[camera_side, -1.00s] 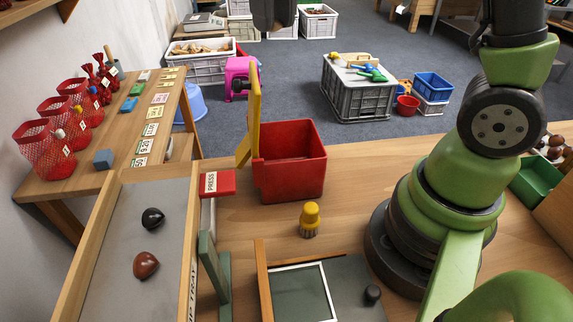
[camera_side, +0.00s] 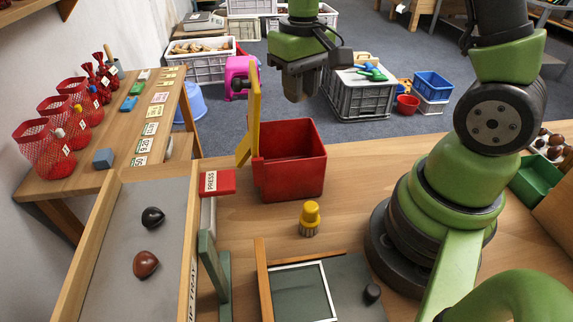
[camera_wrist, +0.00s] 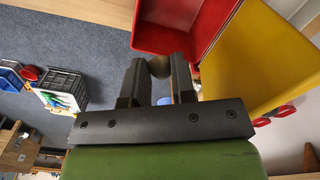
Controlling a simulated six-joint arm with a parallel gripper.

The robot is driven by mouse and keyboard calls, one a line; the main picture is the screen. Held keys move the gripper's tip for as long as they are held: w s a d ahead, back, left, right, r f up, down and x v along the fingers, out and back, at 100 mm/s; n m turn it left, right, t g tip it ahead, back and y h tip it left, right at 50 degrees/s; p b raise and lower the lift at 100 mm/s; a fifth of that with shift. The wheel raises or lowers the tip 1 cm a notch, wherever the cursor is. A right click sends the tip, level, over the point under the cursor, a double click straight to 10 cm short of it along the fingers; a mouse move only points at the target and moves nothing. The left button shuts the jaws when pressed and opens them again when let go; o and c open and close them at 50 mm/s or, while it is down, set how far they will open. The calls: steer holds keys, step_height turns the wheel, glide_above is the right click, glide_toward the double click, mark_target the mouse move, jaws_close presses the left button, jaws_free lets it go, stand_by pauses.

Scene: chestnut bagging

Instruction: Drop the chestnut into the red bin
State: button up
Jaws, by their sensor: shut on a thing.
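The red bin (camera_side: 290,183) stands open on the bench in the side view, and its inside looks empty where I can see it. It also shows at the top of the wrist view (camera_wrist: 146,40). My gripper (camera_side: 298,92) is above the bin's back edge in the side view, fingers pointing down. In the wrist view my gripper (camera_wrist: 160,72) is shut on a small brownish round thing, the chestnut (camera_wrist: 159,67), between the fingertips. The chestnut is mostly hidden by the fingers and cannot be made out in the side view.
A yellow upright panel (camera_side: 254,108) stands at the bin's left edge, close to my gripper. A red PRESS block (camera_side: 217,183) is left of the bin. Two other nuts, dark (camera_side: 152,217) and brown (camera_side: 146,264), lie in the tray. A yellow-topped brush (camera_side: 310,215) stands in front.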

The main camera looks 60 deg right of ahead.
steer(key=shift+f, duration=2.55)
steer(key=o, duration=1)
step_height(320, 180, up, 9)
steer(key=shift+r, duration=0.5)
